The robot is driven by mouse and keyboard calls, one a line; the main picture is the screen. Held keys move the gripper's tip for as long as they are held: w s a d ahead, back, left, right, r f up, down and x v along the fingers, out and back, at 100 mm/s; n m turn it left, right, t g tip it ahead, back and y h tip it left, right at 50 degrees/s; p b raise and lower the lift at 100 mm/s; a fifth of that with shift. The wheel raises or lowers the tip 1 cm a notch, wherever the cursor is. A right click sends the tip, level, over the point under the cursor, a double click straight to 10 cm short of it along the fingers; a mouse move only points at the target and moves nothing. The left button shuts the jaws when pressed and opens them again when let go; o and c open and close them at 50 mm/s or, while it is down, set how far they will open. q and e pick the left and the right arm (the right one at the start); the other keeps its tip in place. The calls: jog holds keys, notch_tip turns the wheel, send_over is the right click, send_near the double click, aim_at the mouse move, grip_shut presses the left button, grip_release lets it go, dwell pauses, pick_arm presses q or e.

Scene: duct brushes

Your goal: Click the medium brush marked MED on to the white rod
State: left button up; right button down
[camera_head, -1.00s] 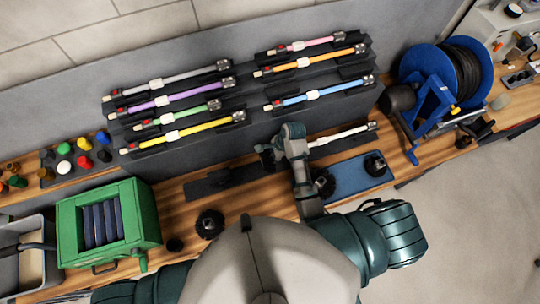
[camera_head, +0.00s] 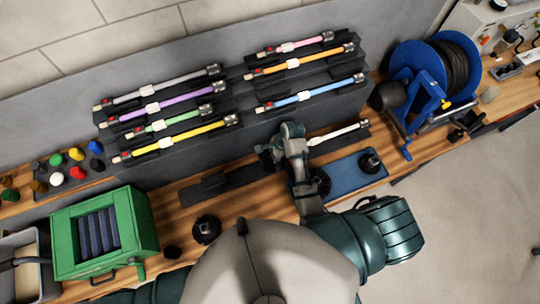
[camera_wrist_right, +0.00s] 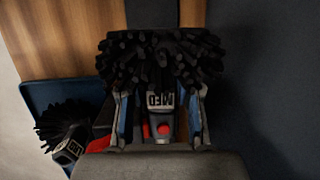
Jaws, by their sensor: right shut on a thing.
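My right gripper (camera_head: 268,157) is above the bench, left of the white rod (camera_head: 338,132). In the right wrist view its jaws (camera_wrist_right: 160,120) are shut on the medium brush (camera_wrist_right: 160,62), with black bristles, a MED label and a red dot facing the camera. The bristles point away from the wrist. In the head view this brush is mostly hidden by my arm. The white rod lies on a dark holder on the bench; my arm hides the area at its left end, so I cannot tell if brush and rod touch. My left gripper is not in view.
A blue tray (camera_head: 345,177) carries two black brushes, one (camera_head: 370,162) at its right and one (camera_head: 320,183) beside my arm. Another black brush (camera_head: 206,229) stands on the bench. Coloured rods hang on the panel behind. A green box (camera_head: 104,235) and blue reel (camera_head: 436,80) flank the bench.

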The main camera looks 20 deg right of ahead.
jog(key=c, duration=0.7)
grip_release()
jog(key=shift+d, duration=0.1)
jog(key=v, duration=0.9)
jog(key=shift+w+d+r, duration=0.15)
jog(key=shift+d+r, duration=0.05)
jog(key=shift+r, duration=0.05)
jog(key=shift+v, duration=1.15)
